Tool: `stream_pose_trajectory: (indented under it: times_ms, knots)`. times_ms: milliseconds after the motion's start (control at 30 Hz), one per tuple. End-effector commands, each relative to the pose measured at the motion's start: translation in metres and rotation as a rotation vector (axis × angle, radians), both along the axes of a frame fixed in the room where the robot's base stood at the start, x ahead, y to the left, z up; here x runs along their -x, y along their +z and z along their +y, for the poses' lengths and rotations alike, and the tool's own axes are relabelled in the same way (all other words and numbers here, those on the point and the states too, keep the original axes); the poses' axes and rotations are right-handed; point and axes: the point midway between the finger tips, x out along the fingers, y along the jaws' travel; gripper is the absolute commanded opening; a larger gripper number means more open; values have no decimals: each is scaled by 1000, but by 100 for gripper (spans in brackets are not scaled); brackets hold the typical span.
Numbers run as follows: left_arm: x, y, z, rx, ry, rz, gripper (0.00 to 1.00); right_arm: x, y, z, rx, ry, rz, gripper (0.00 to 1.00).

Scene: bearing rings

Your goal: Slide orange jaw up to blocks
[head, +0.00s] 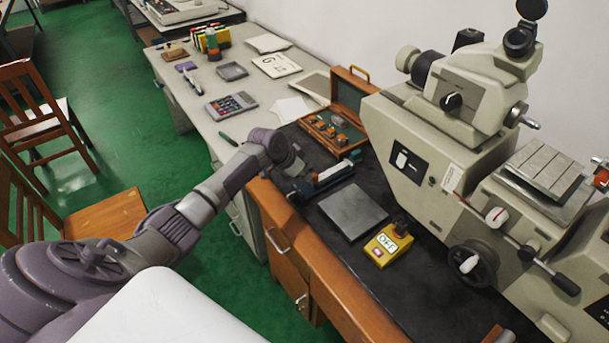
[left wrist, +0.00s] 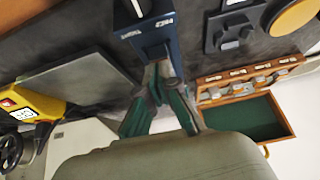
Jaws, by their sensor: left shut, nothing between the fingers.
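A narrow blue holder (head: 322,181) with a pale grey strip on it lies on the black bench top, beside the open wooden case. In the left wrist view the green-padded fingers (left wrist: 157,75) are shut and empty, with tips at the end of the blue holder (left wrist: 150,32). Whether they touch it is unclear. The blocks are not clearly visible. My right gripper is out of view.
The open wooden case (head: 330,132) holds several small parts behind the holder. A grey plate (head: 352,211) and a yellow OFF box (head: 387,244) lie in front. A large beige machine (head: 430,170) stands to the right. Black bench top is clear between plate and machine.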

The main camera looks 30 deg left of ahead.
Motion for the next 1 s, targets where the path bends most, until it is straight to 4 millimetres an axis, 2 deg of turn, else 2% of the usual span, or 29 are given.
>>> stream_pose_trajectory:
  times_ms: [500,733,1000]
  knots:
    - [-14,-1,-7,2,-1,-1,0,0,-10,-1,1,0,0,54]
    - [-10,0,-5,2,-1,0,0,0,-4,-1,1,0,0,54]
    - [4,0,1,1,0,3,0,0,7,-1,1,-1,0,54]
